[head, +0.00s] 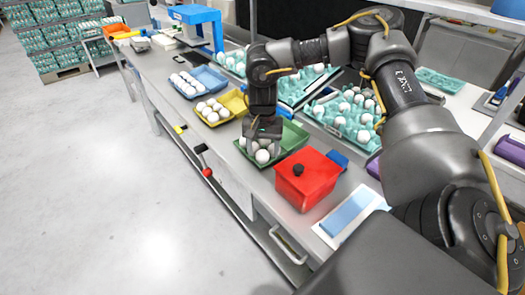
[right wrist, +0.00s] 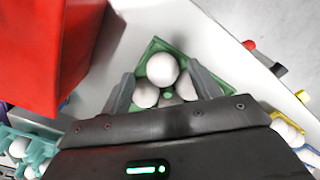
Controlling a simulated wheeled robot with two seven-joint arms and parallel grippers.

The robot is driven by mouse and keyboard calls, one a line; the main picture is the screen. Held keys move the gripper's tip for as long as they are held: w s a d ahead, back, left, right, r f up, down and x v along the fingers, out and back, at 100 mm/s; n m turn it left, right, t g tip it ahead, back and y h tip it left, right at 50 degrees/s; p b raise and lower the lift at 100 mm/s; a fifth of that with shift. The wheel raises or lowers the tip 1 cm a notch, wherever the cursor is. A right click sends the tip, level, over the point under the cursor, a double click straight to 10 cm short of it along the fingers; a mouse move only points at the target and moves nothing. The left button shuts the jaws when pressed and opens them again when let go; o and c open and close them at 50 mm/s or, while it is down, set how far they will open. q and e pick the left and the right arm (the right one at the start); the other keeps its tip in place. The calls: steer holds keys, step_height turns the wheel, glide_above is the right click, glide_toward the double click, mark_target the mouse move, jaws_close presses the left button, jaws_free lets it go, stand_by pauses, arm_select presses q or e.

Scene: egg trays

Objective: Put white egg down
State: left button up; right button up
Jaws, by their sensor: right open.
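My right gripper (head: 261,143) is over the green tray (head: 295,137) on the bench, pointing down. In the right wrist view my right gripper (right wrist: 162,80) is open, with one finger on each side of a white egg (right wrist: 162,69). That egg sits among other white eggs (right wrist: 146,95) in the green tray (right wrist: 153,47). A white egg (head: 262,156) also shows just below the fingers in the head view. Whether the fingers touch an egg cannot be told. The gripper hides part of the tray. My left gripper is not in view.
A red box (head: 308,180) with a black knob stands close to the green tray. A yellow tray (head: 237,97) and a blue tray (head: 210,74), both with white eggs, lie farther along. Teal egg cartons (head: 318,113) sit behind. The bench's front edge is near the trays.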

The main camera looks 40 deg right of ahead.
mark_target(263, 152)
step_height(263, 152, up, 11)
steer(key=p, duration=0.1)
steer(key=shift+r, duration=0.15)
step_height(263, 152, down, 12)
steer(key=shift+a+f+b, duration=0.1)
steer(key=shift+b, duration=0.2)
stand_by(0.5)
stand_by(0.3)
